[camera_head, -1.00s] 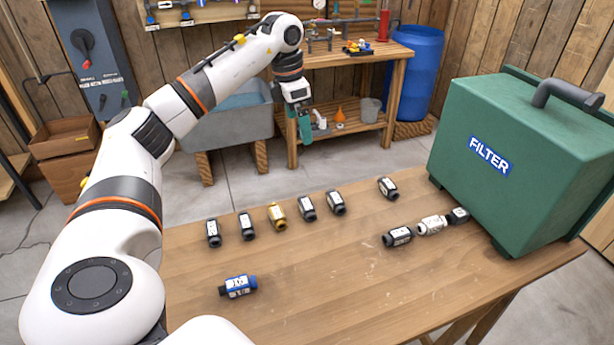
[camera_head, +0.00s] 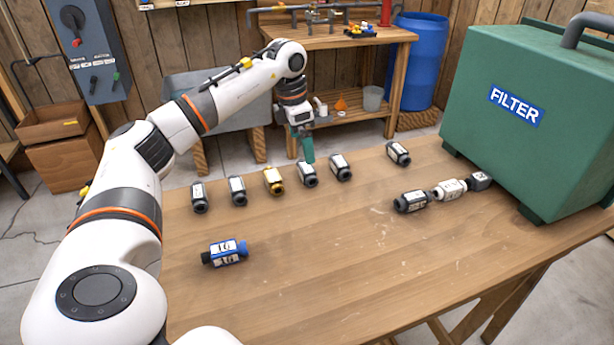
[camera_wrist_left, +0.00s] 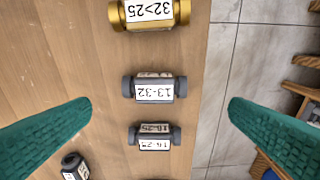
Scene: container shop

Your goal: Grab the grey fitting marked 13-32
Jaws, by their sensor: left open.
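The grey fitting marked 13-32 (camera_wrist_left: 154,88) lies on the table in the left wrist view, between a yellow fitting marked 32>25 (camera_wrist_left: 150,12) and a dark fitting marked 16-25 (camera_wrist_left: 154,135). In the head view it appears to be the fitting (camera_head: 307,174) just right of the yellow one (camera_head: 273,180). My left gripper (camera_head: 306,150) is open and empty near the far table edge, beyond this fitting. In the left wrist view its teal fingers (camera_wrist_left: 160,106) stand wide apart on either side of the fitting, not touching it. My right gripper is not in view.
Two dark fittings (camera_head: 199,197) (camera_head: 237,190) lie left of the yellow one, and others lie to the right. A blue fitting (camera_head: 225,252) lies nearer. The green filter box (camera_head: 540,120) stands at the table's right.

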